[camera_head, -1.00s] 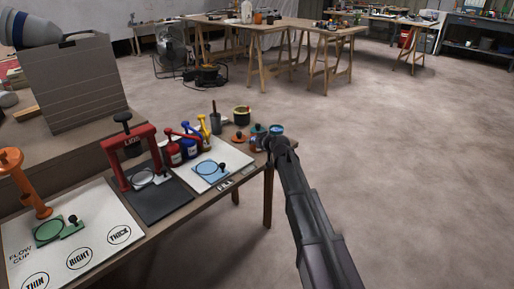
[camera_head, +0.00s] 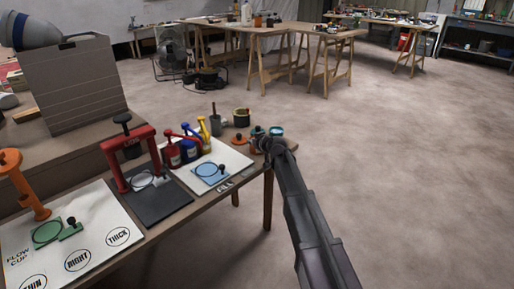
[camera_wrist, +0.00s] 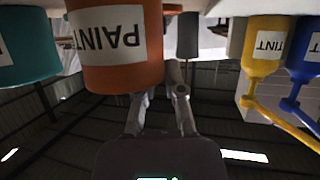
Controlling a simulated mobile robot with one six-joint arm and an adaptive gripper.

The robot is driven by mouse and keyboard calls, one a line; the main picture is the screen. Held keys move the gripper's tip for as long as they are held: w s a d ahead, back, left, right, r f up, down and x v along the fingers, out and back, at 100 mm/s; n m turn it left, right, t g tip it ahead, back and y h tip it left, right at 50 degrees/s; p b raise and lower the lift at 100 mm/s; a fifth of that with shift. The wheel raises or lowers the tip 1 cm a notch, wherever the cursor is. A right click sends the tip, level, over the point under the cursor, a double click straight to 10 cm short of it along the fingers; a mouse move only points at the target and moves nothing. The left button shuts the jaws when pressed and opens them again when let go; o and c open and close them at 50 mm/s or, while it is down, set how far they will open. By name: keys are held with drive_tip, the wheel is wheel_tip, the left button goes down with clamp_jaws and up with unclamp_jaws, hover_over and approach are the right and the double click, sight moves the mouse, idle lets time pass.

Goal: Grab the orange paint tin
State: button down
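The orange paint tin (camera_wrist: 120,60) fills the upper left of the wrist view, very close, with its white PAINT label upside down. My gripper (camera_wrist: 158,100) shows below it there, its two fingers apart and nothing visible between them. The fingers overlap the tin's right edge in the picture; I cannot tell whether they touch it. In the head view my gripper (camera_head: 274,148) is at the right end of the near bench, by the small tins, and the wrist hides part of them.
A teal tin (camera_wrist: 28,50) stands beside the orange one. Yellow (camera_wrist: 262,50) and blue (camera_wrist: 303,50) bottles stand on the other side, also in the head view with a red bottle (camera_head: 172,153). A dark pot (camera_head: 241,117) stands behind. Open floor lies right of the bench.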

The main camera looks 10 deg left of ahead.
sight(252, 152)
drive_tip(key=shift+r, duration=0.1)
idle(0.5)
wheel_tip(252, 152, up, 4)
drive_tip(key=p, duration=0.4)
drive_tip(key=s+p, duration=0.1)
drive_tip(key=s, duration=1.5)
drive_tip(key=shift+d+r, duration=0.3)
drive_tip(key=shift+r, duration=0.05)
